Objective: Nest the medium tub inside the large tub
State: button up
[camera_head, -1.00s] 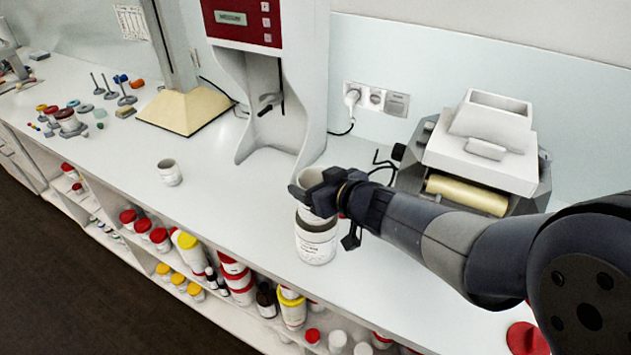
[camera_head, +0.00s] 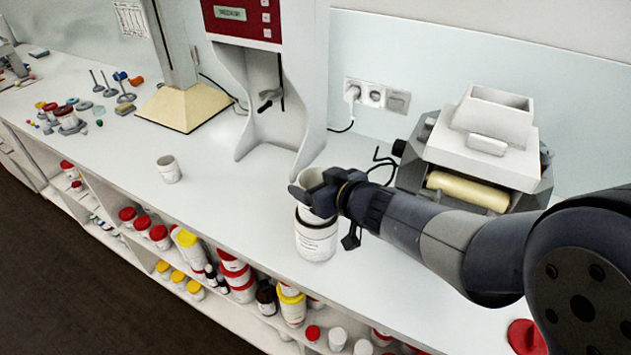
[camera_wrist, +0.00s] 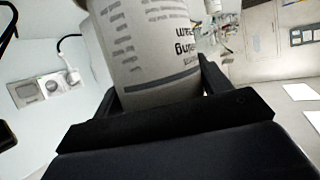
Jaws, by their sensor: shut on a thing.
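The large tub (camera_head: 316,241) is white with a printed label and stands on the bench. My gripper (camera_head: 312,185) is shut on the medium tub (camera_head: 313,178), a white tub held upright right above the large tub. In the wrist view the medium tub (camera_wrist: 155,50) shows its printed label between my two fingers. The lower part of the medium tub meets the large tub's mouth in the picture; I cannot tell how far it is inside, as the fingers and rim hide it.
A small open white tub (camera_head: 169,170) stands to the left on the bench. A tall machine (camera_head: 265,90) with a red panel stands behind, and a roller machine (camera_head: 480,150) at the right. Shelves below the front edge hold several jars. The bench between the small and large tubs is clear.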

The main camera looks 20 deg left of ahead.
jog(key=shift+f+b, duration=0.35)
jog(key=shift+f, duration=0.3)
dwell(0.4)
jog(key=o, duration=1.1)
jog(key=shift+c, duration=0.2)
jog(key=shift+r, duration=0.2)
notch_tip(320, 180, up, 8)
jog(key=p, duration=0.9)
jog(key=shift+f, duration=0.15)
jog(key=shift+f, duration=0.2)
notch_tip(320, 180, down, 8)
jog(key=b, duration=0.8)
jog(key=shift+r+b, duration=0.25)
jog(key=shift+b, duration=0.15)
jog(key=shift+r, duration=0.15)
